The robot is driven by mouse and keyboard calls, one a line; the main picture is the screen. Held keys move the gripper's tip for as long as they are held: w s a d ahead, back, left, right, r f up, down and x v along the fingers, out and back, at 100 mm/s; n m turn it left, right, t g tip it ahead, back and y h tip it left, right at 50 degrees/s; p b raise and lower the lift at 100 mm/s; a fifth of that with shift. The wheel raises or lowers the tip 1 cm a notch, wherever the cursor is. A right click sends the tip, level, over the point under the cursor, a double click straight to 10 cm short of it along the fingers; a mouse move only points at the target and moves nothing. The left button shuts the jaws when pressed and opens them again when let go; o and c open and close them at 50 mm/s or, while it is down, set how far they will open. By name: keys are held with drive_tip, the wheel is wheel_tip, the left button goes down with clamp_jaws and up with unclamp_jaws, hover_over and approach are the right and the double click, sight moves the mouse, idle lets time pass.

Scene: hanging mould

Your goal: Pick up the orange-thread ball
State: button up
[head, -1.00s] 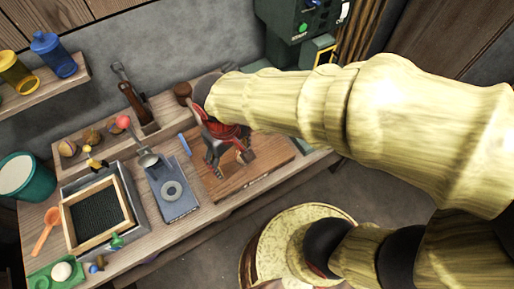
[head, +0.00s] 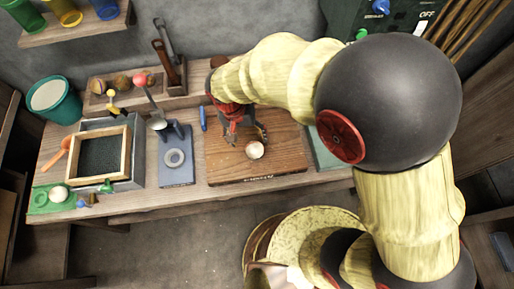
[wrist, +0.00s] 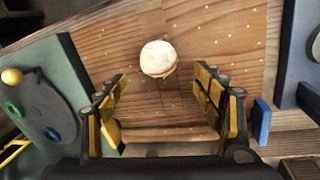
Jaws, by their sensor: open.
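The orange-thread ball (wrist: 158,58) is whitish with an orange line around it. In the head view my gripper (head: 246,138) is right beside the ball, above the board. I cannot tell its exact height.
The wooden board (head: 285,165) lies on the bench. A grey-blue plate with a ring (head: 176,170) stands to its left, with a wood-framed tray (head: 128,150) further left. A blue stick (head: 203,118) lies near the board. A green plate (wrist: 62,75) borders the board.

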sight(253, 146)
drive_tip(key=f+b, duration=0.1)
drive_tip(key=f, duration=0.1)
drive_tip(key=d+f+b, duration=0.1)
drive_tip(key=f, duration=0.2)
drive_tip(key=f+b, duration=0.1)
drive_tip(key=f, duration=0.1)
drive_tip(key=shift+s+d+f, duration=0.15)
drive_tip(key=shift+d, duration=0.15)
drive_tip(key=shift+c, duration=0.3)
drive_tip(key=c, duration=1.3)
